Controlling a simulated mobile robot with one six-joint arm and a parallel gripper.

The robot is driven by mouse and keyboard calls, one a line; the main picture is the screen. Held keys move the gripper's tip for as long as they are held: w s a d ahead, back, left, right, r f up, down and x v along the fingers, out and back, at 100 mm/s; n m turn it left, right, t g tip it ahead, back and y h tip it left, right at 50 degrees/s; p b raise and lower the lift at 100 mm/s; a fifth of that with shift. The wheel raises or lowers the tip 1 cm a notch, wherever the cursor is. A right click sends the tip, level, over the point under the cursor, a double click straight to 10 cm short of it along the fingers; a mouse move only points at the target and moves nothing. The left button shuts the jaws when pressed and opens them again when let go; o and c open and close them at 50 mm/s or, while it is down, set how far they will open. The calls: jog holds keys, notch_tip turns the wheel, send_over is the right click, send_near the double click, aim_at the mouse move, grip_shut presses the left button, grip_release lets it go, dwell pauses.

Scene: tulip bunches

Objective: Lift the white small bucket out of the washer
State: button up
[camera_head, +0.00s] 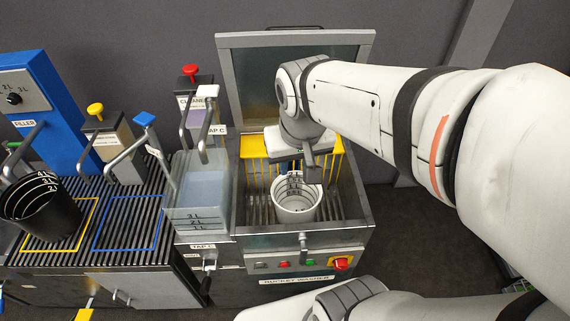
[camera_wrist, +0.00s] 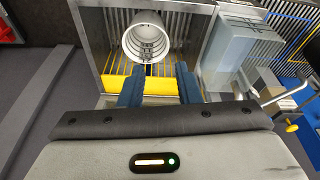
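The white small bucket (camera_head: 297,201) stands upright inside the open washer (camera_head: 357,212), on its slatted floor. Dark marks show on its inner wall. In the wrist view the bucket (camera_wrist: 146,42) shows its ringed inside, beyond the fingertips. My gripper (camera_wrist: 159,72) is open, with its two blue fingers apart and nothing between them. In the head view my gripper (camera_head: 288,166) is inside the washer's mouth, at the back of the bucket's rim, partly hidden by my wrist. I cannot tell whether a finger touches the rim.
The washer's lid (camera_head: 250,85) is raised at the back. A yellow rack (camera_head: 253,147) lines the washer's back wall. A clear water tank (camera_head: 202,195) with taps adjoins it on the left. A black bucket (camera_head: 40,210) stands farther left, by the blue filler (camera_head: 45,110).

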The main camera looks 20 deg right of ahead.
jog(key=w+f+g+b, duration=0.1)
jog(key=w+f+b, duration=0.4)
jog(key=f, duration=0.6)
jog(key=w+f+m+g+b, duration=0.1)
jog(key=w+f+b, duration=0.5)
jog(key=f, duration=0.5)
jog(key=w+f+m+g+h+b, duration=0.1)
jog(key=w+f+b, duration=0.4)
jog(key=w+f, duration=0.4)
notch_tip(320, 180, down, 2)
jog(key=shift+d+f, duration=0.1)
notch_tip(320, 180, down, 8)
jog(key=shift+w+r+b, duration=0.15)
jog(key=shift+r+b, duration=0.05)
jog(key=shift+b, duration=0.4)
grip_shut()
